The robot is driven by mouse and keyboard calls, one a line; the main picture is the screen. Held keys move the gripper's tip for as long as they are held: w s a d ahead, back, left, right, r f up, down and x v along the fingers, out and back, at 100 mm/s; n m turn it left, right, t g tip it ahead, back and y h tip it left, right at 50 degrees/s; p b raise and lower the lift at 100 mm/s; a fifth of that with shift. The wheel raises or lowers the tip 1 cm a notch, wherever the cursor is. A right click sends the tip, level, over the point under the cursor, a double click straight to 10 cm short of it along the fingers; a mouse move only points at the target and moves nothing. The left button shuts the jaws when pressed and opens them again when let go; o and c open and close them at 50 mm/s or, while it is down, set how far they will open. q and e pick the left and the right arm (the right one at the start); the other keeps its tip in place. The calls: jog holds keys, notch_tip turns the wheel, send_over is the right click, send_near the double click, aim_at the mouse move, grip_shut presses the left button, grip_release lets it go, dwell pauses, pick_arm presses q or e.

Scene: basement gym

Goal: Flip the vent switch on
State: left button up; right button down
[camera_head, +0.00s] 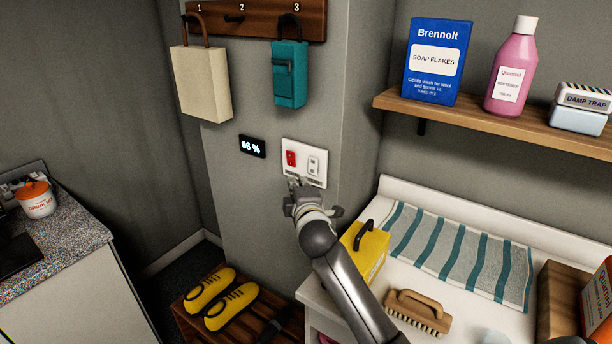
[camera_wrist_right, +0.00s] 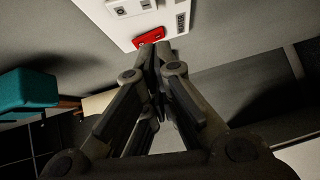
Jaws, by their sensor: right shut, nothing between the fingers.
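A white switch plate (camera_head: 304,172) is on the grey wall, with a red rocker switch (camera_head: 291,158) on its left and a white switch (camera_head: 314,165) on its right. My right gripper (camera_head: 293,183) is shut and empty at the plate's lower left, just below the red switch. In the right wrist view the shut fingertips (camera_wrist_right: 154,50) point at the red switch (camera_wrist_right: 150,37) and overlap its edge; I cannot tell whether they touch it. My left gripper is not in view.
A display (camera_head: 252,146) reading 66 % is left of the plate. A teal bag (camera_head: 290,75) and a cream bag (camera_head: 201,85) hang above. A yellow box (camera_head: 366,252) stands beside my right arm on the white counter. A shelf (camera_head: 480,119) is at the right.

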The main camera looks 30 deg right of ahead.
aim_at(313, 166)
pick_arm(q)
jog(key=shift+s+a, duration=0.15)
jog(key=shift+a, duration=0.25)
pick_arm(e)
jog(key=w+d, duration=0.1)
jog(key=d, duration=0.2)
jog(key=w+d, duration=0.1)
jog(key=shift+w+d+f, duration=0.3)
jog(key=shift+w+f, duration=0.05)
jog(key=shift+f, duration=0.05)
jog(key=shift+t, duration=0.3)
